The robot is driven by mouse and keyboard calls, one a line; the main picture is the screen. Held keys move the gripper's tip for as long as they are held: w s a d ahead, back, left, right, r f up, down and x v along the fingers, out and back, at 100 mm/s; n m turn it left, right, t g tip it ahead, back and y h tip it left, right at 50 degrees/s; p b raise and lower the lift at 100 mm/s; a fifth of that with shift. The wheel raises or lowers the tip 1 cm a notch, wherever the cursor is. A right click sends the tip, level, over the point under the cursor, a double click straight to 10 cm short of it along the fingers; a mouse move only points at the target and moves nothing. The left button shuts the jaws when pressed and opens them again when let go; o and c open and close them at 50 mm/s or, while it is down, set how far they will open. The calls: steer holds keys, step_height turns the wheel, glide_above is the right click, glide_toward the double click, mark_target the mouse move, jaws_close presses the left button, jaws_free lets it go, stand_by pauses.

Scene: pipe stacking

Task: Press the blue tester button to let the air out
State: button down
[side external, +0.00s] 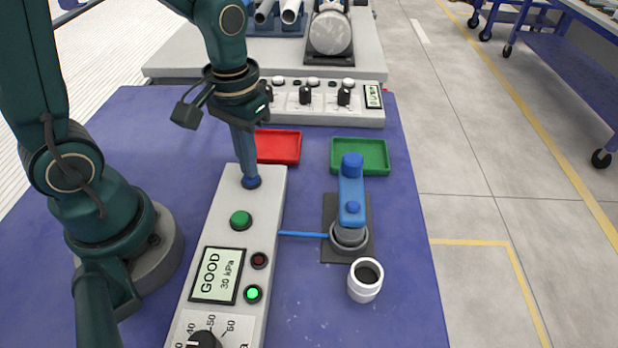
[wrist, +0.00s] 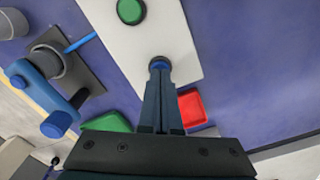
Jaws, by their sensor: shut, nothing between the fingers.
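The tester (side external: 215,225) is a long pale box on the blue table. Its blue button (side external: 252,184) is at the far end, mostly covered by my gripper's fingertips; it also shows in the wrist view (wrist: 160,60). My gripper (side external: 249,176) points down, shut and empty, with its tips on or just above the button; I cannot tell if the button is pressed in. The tester's display (side external: 218,275) reads GOOD, 30 kPa. The green lamp (side external: 253,294) is lit and the red lamp (side external: 259,260) looks dark. A green button (side external: 241,220) sits nearer the camera.
A blue clamp (side external: 351,200) sits over a grey ring on a dark plate, joined to the tester by a blue hose (side external: 303,234). A white pipe piece (side external: 365,280) stands in front. Red (side external: 279,146) and green (side external: 360,155) trays lie behind. A control panel (side external: 310,98) stands at the back.

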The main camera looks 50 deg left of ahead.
steer(key=shift+f, duration=0.55)
stand_by(0.4)
steer(key=shift+r, duration=3.5)
steer(key=shift+r, duration=0.2)
steer(key=s+d+r+m+t, duration=0.2)
steer(key=s+r+m+t, duration=0.1)
steer(key=s+r+t, duration=0.1)
steer(key=shift+s+t, duration=0.4)
steer(key=shift+t, duration=0.4)
